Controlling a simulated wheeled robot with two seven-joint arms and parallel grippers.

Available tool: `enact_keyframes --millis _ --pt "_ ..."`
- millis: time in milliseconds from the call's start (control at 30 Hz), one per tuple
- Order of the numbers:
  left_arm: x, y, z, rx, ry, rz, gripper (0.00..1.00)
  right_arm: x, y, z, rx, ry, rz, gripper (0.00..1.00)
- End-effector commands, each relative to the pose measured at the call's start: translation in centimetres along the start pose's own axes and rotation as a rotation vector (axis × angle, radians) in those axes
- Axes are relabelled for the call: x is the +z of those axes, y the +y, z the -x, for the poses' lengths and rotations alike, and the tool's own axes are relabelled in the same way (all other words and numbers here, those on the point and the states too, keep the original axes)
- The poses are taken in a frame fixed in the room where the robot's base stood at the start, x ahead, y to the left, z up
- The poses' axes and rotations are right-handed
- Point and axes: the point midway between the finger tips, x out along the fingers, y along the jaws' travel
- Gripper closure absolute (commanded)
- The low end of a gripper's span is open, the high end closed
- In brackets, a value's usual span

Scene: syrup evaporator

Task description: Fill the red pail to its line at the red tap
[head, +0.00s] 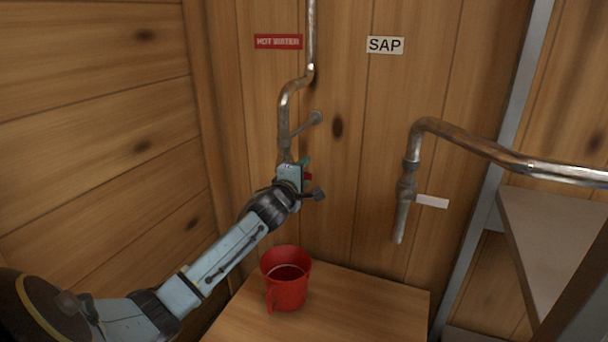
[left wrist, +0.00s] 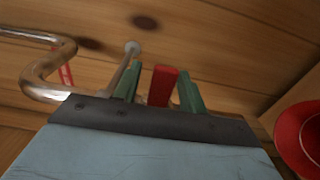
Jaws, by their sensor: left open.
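The red pail (head: 287,292) stands upright on a wooden stand, below my left arm and the hot-water pipe. A pale line runs round its inside wall; the water level is hard to make out. Its rim shows at the right edge of the left wrist view (left wrist: 299,138). The red tap handle (left wrist: 163,85) stands between the green fingers of my left gripper (left wrist: 160,92), with gaps beside it. In the head view, the open left gripper (head: 305,168) is at the tap, hiding most of it; a bit of red shows there. The spout is hidden.
The hot-water pipe (head: 287,115) comes down the plank wall beside a red label (head: 278,42). A second pipe (head: 470,147) with a white handle (head: 432,202) hangs right of it, near a SAP sign (head: 385,45). The wooden stand (head: 375,310) is bare right of the pail.

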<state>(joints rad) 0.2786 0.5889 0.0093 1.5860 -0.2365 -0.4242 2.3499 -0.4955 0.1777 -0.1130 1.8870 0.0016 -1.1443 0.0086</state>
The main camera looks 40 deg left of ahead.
Motion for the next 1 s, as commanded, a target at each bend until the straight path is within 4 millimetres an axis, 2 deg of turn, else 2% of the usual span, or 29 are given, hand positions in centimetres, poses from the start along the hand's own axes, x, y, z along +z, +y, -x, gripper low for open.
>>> enact_keyframes --millis 233,567,967,1000 --pt "-0.02 0.03 -0.05 0.0 0.0 0.0 0.58 -0.01 -0.03 0.04 0.0 0.0 0.0 0.5" --pt "0.0 0.01 -0.03 0.0 0.0 0.0 1.0 -0.02 -0.05 0.03 -0.001 0.0 0.0 0.5" --pt "0.29 0.19 -0.14 -0.001 -0.003 0.022 1.0 -0.03 -0.01 0.12 -0.001 0.004 0.0 0.5" --pt "0.41 0.3 -0.2 -0.001 -0.004 0.032 1.0 0.31 0.22 -0.41 0.003 -0.002 0.001 0.5"
